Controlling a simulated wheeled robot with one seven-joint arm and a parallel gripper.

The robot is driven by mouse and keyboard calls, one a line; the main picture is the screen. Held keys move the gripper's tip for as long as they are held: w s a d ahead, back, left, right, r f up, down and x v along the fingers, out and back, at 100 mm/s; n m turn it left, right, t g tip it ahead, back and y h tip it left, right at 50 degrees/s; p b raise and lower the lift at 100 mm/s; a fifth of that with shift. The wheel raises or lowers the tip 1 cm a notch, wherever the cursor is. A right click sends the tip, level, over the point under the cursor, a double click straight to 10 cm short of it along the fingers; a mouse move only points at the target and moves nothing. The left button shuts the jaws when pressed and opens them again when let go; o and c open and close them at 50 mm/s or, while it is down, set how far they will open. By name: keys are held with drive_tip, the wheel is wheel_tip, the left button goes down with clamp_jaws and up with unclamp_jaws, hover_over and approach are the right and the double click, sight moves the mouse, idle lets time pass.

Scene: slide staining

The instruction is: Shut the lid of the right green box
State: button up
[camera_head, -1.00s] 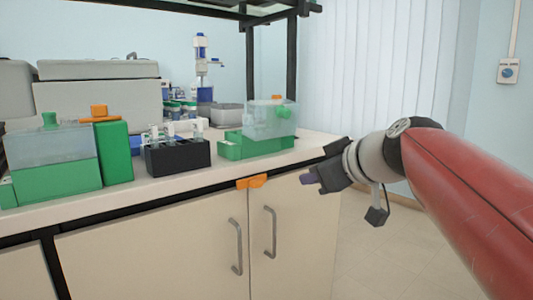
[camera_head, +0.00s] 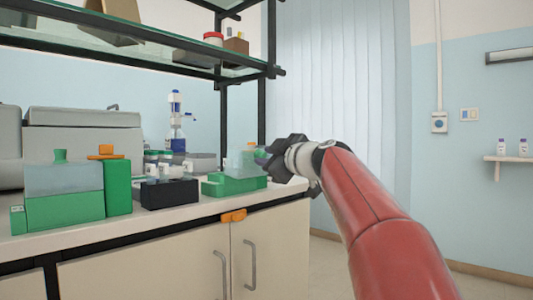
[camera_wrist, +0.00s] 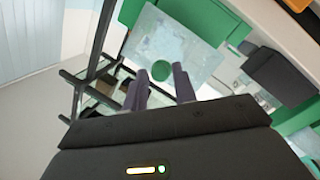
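The right green box (camera_head: 237,184) stands near the right end of the bench. Its translucent lid (camera_head: 233,163) is raised, standing open above the base. The lid fills the upper middle of the wrist view (camera_wrist: 190,45), with its round green knob (camera_wrist: 161,70) facing me. My gripper (camera_head: 264,158) is at the lid's right side. In the wrist view its two dark fingers (camera_wrist: 160,73) are apart, with the knob in line with the gap between them. I cannot tell whether they touch it. Part of the lid is hidden behind the gripper in the head view.
A left green box (camera_head: 65,210) with a closed translucent lid stands beside an upright green box (camera_head: 117,188) with an orange top. A black rack (camera_head: 170,194) is left of the right box. Glass shelves (camera_head: 130,52) on black posts hang above the bench.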

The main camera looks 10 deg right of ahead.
drive_tip(key=shift+w+a, duration=0.15)
drive_tip(key=shift+w, duration=0.1)
clamp_jaws()
drive_tip(key=shift+r, duration=0.2)
